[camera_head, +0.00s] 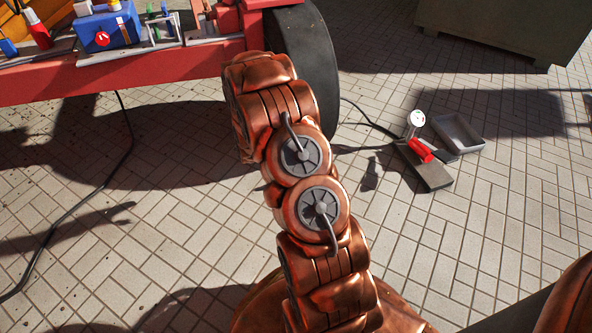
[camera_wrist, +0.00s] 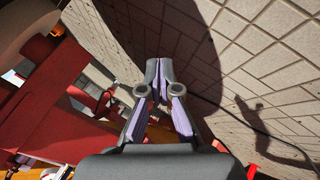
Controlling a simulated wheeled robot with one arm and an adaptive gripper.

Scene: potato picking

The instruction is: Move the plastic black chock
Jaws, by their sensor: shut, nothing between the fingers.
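I cannot pick out the black chock with certainty in either view. In the head view, a flat dark grey block (camera_head: 425,168) lies on the tiled floor right of the wheel, with a red part and a round white-faced gauge (camera_head: 416,119) on or beside it. A small dark shape left of it may be only a shadow. My gripper (camera_wrist: 158,66) shows in the wrist view with its two fingers together and nothing between them. It is over the floor, beside the red cart. In the head view my arm hides the gripper.
A red cart (camera_head: 130,80) with a black wheel (camera_head: 300,60) stands at the upper left, carrying a blue box (camera_head: 105,28) and tools. A grey tray (camera_head: 459,132) lies by the block. A grey-green cabinet (camera_head: 505,25) stands at the back right. Dark cables cross the floor. The right floor is mostly clear.

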